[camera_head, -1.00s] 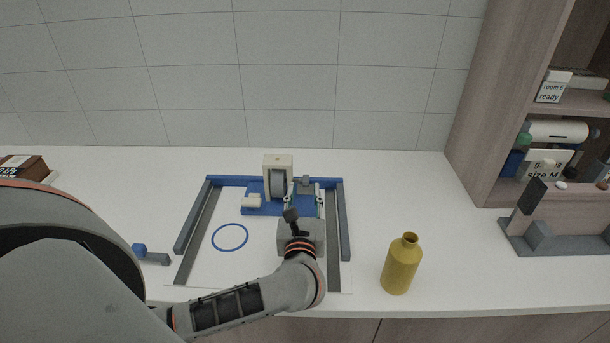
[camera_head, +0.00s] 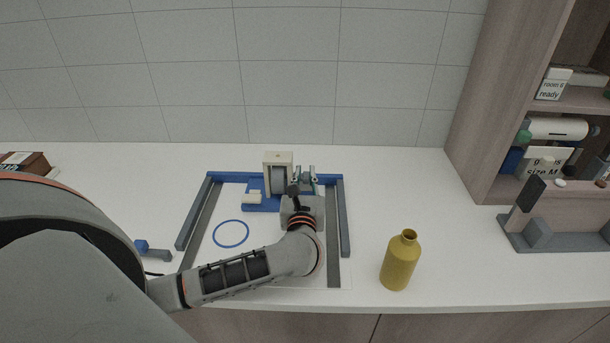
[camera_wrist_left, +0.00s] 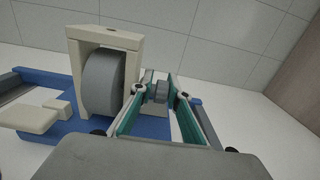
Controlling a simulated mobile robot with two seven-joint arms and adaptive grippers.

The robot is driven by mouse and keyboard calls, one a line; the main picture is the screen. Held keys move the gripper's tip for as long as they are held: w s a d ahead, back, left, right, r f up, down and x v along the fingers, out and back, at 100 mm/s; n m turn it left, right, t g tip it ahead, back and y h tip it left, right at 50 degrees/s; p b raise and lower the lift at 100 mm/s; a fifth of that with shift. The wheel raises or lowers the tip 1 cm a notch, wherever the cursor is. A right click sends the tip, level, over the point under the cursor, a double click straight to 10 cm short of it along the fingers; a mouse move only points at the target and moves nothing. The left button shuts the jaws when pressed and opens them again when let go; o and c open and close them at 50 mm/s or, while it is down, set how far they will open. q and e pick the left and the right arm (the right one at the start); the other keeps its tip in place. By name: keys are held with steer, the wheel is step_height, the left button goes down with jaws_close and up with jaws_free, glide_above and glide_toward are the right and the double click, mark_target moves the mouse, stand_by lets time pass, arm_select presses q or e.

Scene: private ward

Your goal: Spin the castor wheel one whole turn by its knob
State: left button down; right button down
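The castor wheel (camera_head: 278,180) is grey and sits in a cream fork block (camera_head: 278,158) on a blue base; it also shows in the left wrist view (camera_wrist_left: 103,84). Its small grey knob (camera_wrist_left: 158,92) sticks out to the right of the fork. My left gripper (camera_head: 305,178) is right of the wheel, with one finger on each side of the knob. In the left wrist view the green-padded fingers (camera_wrist_left: 159,85) look closed onto the knob, though the contact is partly hidden. My right gripper is not in view.
Grey rails (camera_head: 345,220) and a blue back bar frame the work area. A blue ring (camera_head: 230,233) lies on the white surface. A mustard bottle (camera_head: 401,262) stands to the right. A grey stand (camera_head: 540,235) and wooden shelf are farther right.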

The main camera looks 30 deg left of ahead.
arm_select(q)
steer(key=shift+r+g, duration=0.1)
steer(key=shift+g, duration=0.2)
steer(key=shift+w+g+h+p, duration=0.1)
steer(key=shift+g+h+p, duration=0.3)
steer(key=shift+g+h, duration=0.3)
steer(key=shift+w+a+f+g+h, duration=0.1)
steer(key=shift+g+h, duration=0.5)
steer(key=shift+g, duration=0.5)
steer(key=shift+w+f+g+h, duration=0.1)
steer(key=shift+g+h, duration=0.5)
steer(key=shift+g, duration=0.5)
steer(key=shift+s, duration=0.1)
steer(key=c, duration=1.9)
jaws_free()
steer(key=v, duration=1.2)
steer(key=shift+r, duration=0.15)
